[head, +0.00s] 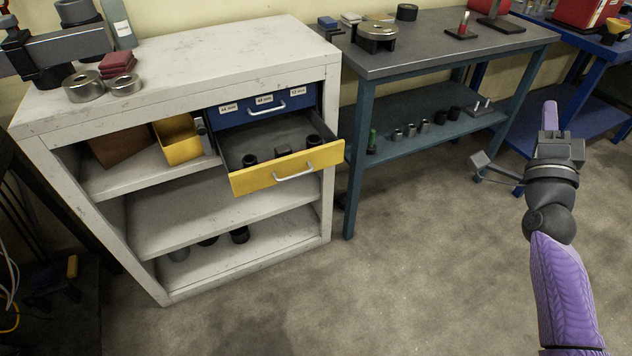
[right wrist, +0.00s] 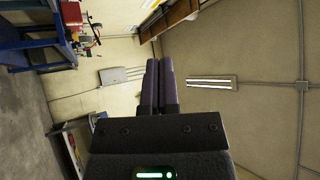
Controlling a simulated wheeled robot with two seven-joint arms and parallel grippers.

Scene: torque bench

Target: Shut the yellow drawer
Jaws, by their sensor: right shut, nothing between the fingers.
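The yellow drawer (head: 287,169) is pulled out of the white cabinet (head: 222,44), below a shut blue drawer (head: 262,108). Several dark sockets stand inside it, and its front has a silver handle (head: 294,172). My right gripper (head: 550,115) is raised at the right of the head view, over the floor and well apart from the drawer. Its purple fingers are together and empty; they also show in the right wrist view (right wrist: 158,85), pointing at the room's walls. My left gripper does not show.
A grey-topped workbench (head: 440,45) with blue legs stands right of the cabinet, with sockets on its lower shelf. A blue bench (head: 560,110) is further right. Metal rings (head: 83,86) lie on the cabinet top. The floor (head: 400,250) before the drawer is clear.

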